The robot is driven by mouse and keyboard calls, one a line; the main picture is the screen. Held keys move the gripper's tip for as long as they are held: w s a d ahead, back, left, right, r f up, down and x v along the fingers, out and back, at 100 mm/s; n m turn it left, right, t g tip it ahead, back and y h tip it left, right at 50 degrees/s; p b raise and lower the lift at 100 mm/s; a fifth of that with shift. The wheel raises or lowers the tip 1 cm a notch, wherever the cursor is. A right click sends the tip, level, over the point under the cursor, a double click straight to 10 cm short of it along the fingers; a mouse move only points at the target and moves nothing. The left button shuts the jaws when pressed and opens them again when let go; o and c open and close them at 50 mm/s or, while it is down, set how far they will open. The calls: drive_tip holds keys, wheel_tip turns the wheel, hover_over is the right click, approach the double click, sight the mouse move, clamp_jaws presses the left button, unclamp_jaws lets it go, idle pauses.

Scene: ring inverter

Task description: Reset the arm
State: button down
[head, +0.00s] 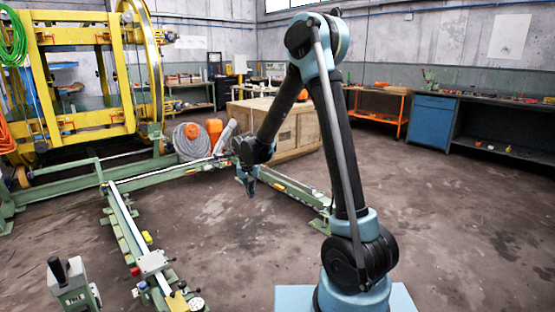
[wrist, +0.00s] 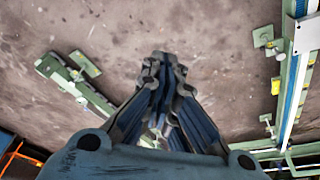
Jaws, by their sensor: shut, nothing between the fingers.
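My arm stands in the middle of the head view, bent at the elbow, with its forearm reaching down and to the left. My gripper (head: 248,186) hangs in the air, pointing down, in front of a green rail on the floor. In the wrist view my gripper (wrist: 163,62) has its fingertips together and nothing between them. Bare floor shows beyond the tips.
A yellow ring inverter (head: 85,75) stands at the left. Green rails (head: 135,225) run along the floor. A wooden crate (head: 290,130) is behind my gripper. A blue cabinet (head: 430,118) stands at the back right. The floor at the right is clear.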

drive_tip(key=s+d+r, duration=0.6)
drive_tip(key=s+d, duration=0.1)
drive_tip(key=d, duration=0.3)
drive_tip(key=s+d+r, duration=0.6)
drive_tip(key=s+d, duration=0.1)
drive_tip(key=d, duration=0.3)
drive_tip(key=s+d+f, duration=0.2)
drive_tip(key=s+d, duration=0.3)
drive_tip(key=s, duration=0.5)
drive_tip(key=s+d+f, duration=0.3)
drive_tip(key=s+d, duration=0.2)
drive_tip(key=s, duration=0.6)
drive_tip(key=shift+s+d+f+g, duration=0.25)
drive_tip(key=shift+d+g, duration=0.1)
drive_tip(key=shift+g, duration=0.05)
